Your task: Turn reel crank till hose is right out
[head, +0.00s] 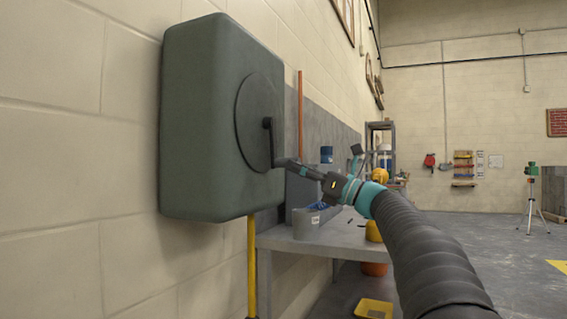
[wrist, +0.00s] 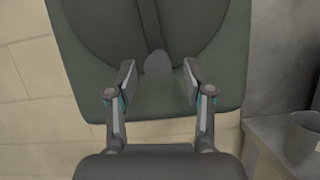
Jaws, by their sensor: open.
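The hose reel is a dark green box (head: 200,120) mounted on the block wall at left, with a round disc (head: 252,115) on its side. A dark crank (head: 268,138) runs down across the disc. In the wrist view the crank arm (wrist: 150,25) comes down from the top to a rounded end (wrist: 158,62). My gripper (head: 284,162) reaches the crank's lower end from the right. In the wrist view my gripper (wrist: 159,72) is open, with one finger on each side of the rounded end, and gaps show on both sides. I cannot make out a hose.
A grey bench (head: 330,238) stands below and right of the reel, bearing a grey tub (head: 306,224). A yellow pole (head: 251,265) stands under the reel. A yellow tray (head: 373,309) lies on the floor. A tripod (head: 533,205) stands far right; the floor between is mostly clear.

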